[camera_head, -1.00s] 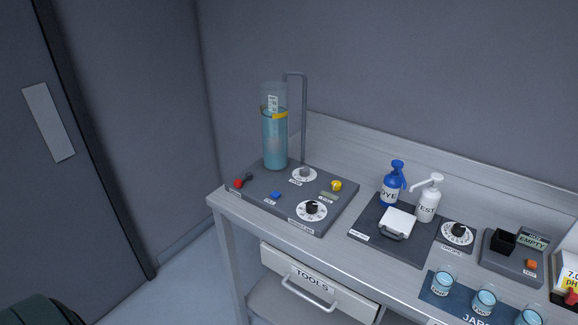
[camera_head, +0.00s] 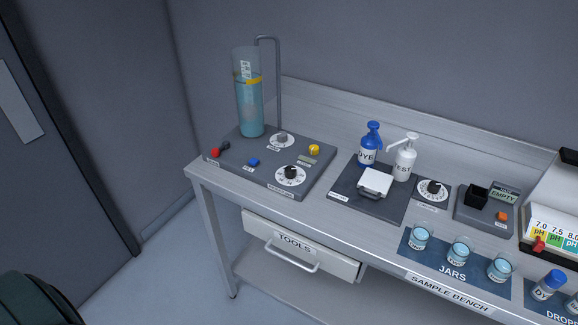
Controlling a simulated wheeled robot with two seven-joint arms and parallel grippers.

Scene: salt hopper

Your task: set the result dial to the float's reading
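The result dial appears to be the black knob on a white round scale (camera_head: 290,174) at the front of the grey console on the left of the bench; its label is too small to read surely. A second, grey-knobbed dial (camera_head: 281,139) sits behind it. The tall clear cylinder (camera_head: 249,105) at the console's back left holds blue liquid. The float (camera_head: 245,69), a pale stem with markings, stands up in it, with a yellow band near the liquid's top. Its reading is not legible. Neither of my grippers is in view.
The console also bears a red knob (camera_head: 215,152), a blue button (camera_head: 253,162) and a yellow knob (camera_head: 314,149). A TOOLS drawer (camera_head: 300,247) sits below.

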